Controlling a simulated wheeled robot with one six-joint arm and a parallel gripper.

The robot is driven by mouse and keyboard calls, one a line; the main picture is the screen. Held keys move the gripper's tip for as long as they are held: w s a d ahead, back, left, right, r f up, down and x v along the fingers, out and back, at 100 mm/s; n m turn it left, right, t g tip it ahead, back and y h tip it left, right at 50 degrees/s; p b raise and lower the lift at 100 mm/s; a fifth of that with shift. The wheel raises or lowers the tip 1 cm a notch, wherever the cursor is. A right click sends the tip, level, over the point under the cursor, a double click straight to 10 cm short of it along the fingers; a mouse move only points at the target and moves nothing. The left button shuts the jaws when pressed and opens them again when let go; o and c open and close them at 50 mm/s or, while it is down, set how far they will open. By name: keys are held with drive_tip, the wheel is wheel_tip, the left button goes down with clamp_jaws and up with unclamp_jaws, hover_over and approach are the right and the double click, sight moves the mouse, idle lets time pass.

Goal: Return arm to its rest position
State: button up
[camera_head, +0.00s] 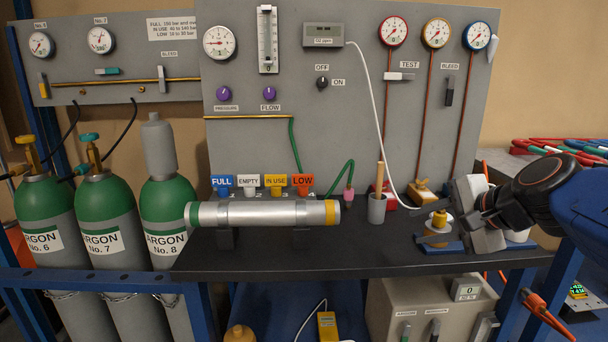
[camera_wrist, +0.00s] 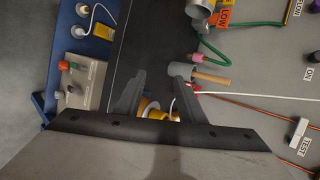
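My arm reaches in from the right in the head view, over the right end of the dark bench (camera_head: 370,262). My gripper (camera_head: 428,226) points left, low over the bench. In the wrist view the two fingers of my gripper (camera_wrist: 159,73) are spread apart, with nothing clamped between their tips. A yellow-capped fitting (camera_head: 439,218) shows between or just behind the fingers. Its yellow parts also show between the finger bases in the wrist view (camera_wrist: 148,106). I cannot tell whether a finger touches it. My gripper body hides part of the blue base (camera_head: 440,248) there.
A grey cup (camera_head: 377,208) with a wooden stick stands left of my gripper. A silver cylinder (camera_head: 265,213) lies in a cradle further left. A white cable (camera_head: 372,110) hangs from the gauge panel (camera_head: 345,150) close to my gripper.

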drive_tip(key=s+d+f+n+g+h, duration=0.1)
drive_tip(key=s+f+n+g+h, duration=0.1)
drive_tip(key=s+f+n, duration=0.5)
drive_tip(key=s+d+f+n+g+h, duration=0.2)
drive_tip(key=s+f+n, duration=0.5)
drive_tip(key=s+f, duration=0.2)
drive_tip(key=shift+s+d+f+g, duration=0.2)
drive_tip(key=shift+s+d+g, duration=0.15)
drive_tip(key=shift+s, duration=0.35)
idle(2.2)
wheel_tip(320, 180, up, 46)
drive_tip(key=t, duration=0.9)
hover_over(450, 98)
drive_tip(key=s, duration=1.7)
drive_tip(key=shift+n, duration=0.4)
drive_tip(key=x, duration=1.7)
drive_tip(key=shift+d+f, duration=0.25)
drive_tip(key=shift+d, duration=0.1)
drive_tip(key=shift+c, duration=0.6)
